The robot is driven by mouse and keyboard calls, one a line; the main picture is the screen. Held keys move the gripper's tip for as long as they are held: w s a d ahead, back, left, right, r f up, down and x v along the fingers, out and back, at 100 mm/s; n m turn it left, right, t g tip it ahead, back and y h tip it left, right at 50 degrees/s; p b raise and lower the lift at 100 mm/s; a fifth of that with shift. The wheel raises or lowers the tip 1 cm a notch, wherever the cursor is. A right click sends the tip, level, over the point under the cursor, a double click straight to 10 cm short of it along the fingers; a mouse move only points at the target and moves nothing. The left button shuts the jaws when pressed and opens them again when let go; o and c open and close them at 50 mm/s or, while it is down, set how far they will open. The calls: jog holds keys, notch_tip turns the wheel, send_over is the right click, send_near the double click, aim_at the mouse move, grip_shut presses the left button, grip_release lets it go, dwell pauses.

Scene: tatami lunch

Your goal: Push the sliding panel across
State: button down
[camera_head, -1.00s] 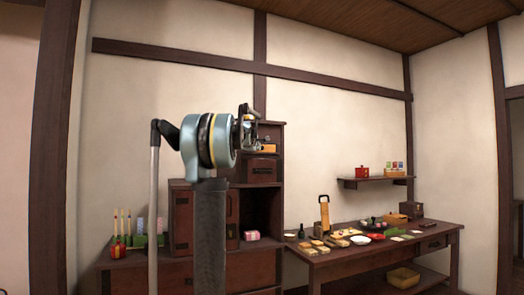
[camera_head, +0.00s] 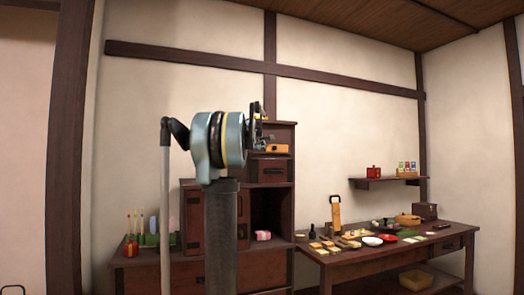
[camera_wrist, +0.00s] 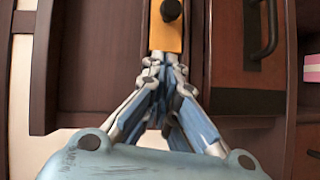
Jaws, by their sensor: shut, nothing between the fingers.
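The sliding panel looks to be the small orange panel (camera_head: 278,148) with a dark knob, in the top recess of the stepped dark cabinet (camera_head: 283,130). In the wrist view, which is turned on its side, the panel (camera_wrist: 165,38) shows at top centre with its black knob. My gripper (camera_wrist: 166,62) is shut and empty, its fingertips at the panel's near edge in that picture; I cannot tell whether they touch. In the head view my gripper (camera_head: 260,125) is partly hidden by its own wrist, just left of the panel.
Below the panel is a drawer (camera_head: 270,171) with a black handle (camera_wrist: 265,30). Beneath it an open compartment holds a pink box (camera_head: 263,235). A table (camera_head: 440,242) with food stands at right, under a wall shelf (camera_head: 385,182). Bottles stand on the low cabinet top at left.

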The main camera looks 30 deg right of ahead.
jog(key=v, duration=0.9)
jog(key=shift+s, duration=0.35)
jog(key=s+a+f+m+g+y, duration=0.2)
jog(key=s+a+f, duration=1)
jog(key=f, duration=0.8)
jog(key=s+a+f+m+g+y, duration=0.3)
jog(key=s+a+f, duration=0.9)
jog(key=f, duration=0.8)
jog(key=s+a+f+m+g+y, duration=0.3)
jog(key=s+a+f+g+y, duration=0.2)
jog(key=s+a+f, duration=0.7)
jog(key=s+f, duration=0.4)
jog(key=f, duration=0.4)
jog(key=shift+g+y, duration=0.3)
jog(key=shift+y, duration=0.1)
jog(key=shift+f, duration=0.2)
jog(key=shift+w+d+f, duration=0.1)
jog(key=shift+w+f, duration=0.05)
jog(key=shift+w, duration=0.2)
jog(key=c, duration=2.3)
grip_release()
